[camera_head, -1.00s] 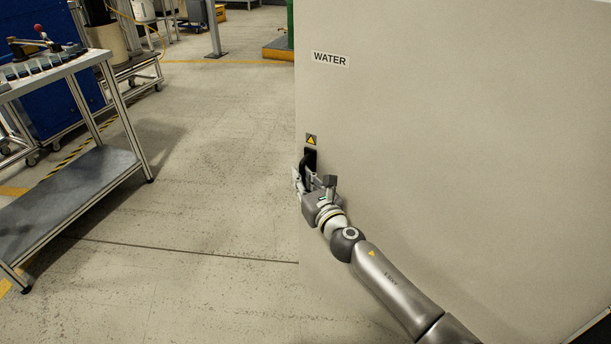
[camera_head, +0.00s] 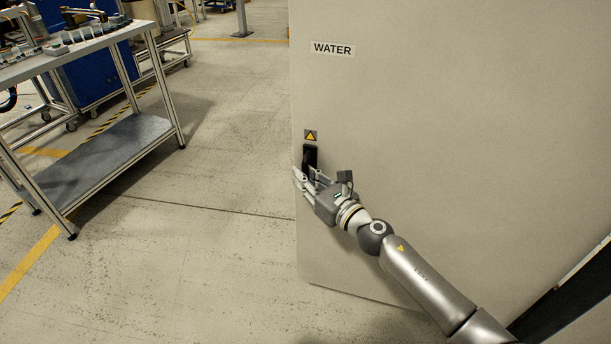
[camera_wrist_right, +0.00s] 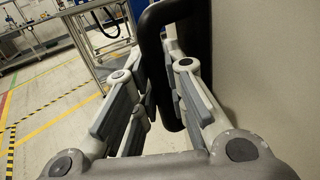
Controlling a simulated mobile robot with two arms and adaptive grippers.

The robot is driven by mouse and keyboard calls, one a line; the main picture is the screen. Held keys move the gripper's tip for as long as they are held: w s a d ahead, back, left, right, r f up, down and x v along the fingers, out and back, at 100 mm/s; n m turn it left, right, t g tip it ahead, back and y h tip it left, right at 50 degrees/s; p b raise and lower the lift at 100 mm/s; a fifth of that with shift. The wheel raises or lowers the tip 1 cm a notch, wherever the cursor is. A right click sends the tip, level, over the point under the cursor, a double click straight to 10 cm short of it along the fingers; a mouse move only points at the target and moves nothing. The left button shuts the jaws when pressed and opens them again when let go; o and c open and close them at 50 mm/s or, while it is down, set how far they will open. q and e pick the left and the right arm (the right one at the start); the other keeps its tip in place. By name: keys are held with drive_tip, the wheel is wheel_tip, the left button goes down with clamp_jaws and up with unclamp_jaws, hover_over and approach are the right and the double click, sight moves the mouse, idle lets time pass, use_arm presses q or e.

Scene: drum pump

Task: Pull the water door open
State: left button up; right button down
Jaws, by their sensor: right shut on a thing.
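The water door (camera_head: 450,130) is a large beige panel with a WATER label (camera_head: 332,48) and a yellow warning sticker near its left edge. It stands open, with a dark gap at the lower right. Its black handle (camera_head: 310,157) is below the sticker. My right gripper (camera_head: 305,176) is at the handle and shut on it. In the right wrist view the handle (camera_wrist_right: 152,50) rises between the fingers of my right gripper (camera_wrist_right: 155,85). The fingers hide part of the handle. My left gripper is not in view.
A metal workbench (camera_head: 110,145) with a lower shelf stands at the left, small parts on its top. A blue cabinet (camera_head: 95,75) is behind it. The grey floor (camera_head: 215,240) between the bench and the door is clear.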

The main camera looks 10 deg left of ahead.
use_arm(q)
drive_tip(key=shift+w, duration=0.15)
use_arm(e)
drive_tip(key=c, duration=1.5)
unclamp_jaws()
drive_tip(key=shift+o, duration=0.2)
drive_tip(key=shift+d, duration=0.1)
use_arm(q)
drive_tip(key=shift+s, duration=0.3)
use_arm(e)
drive_tip(key=v, duration=1.2)
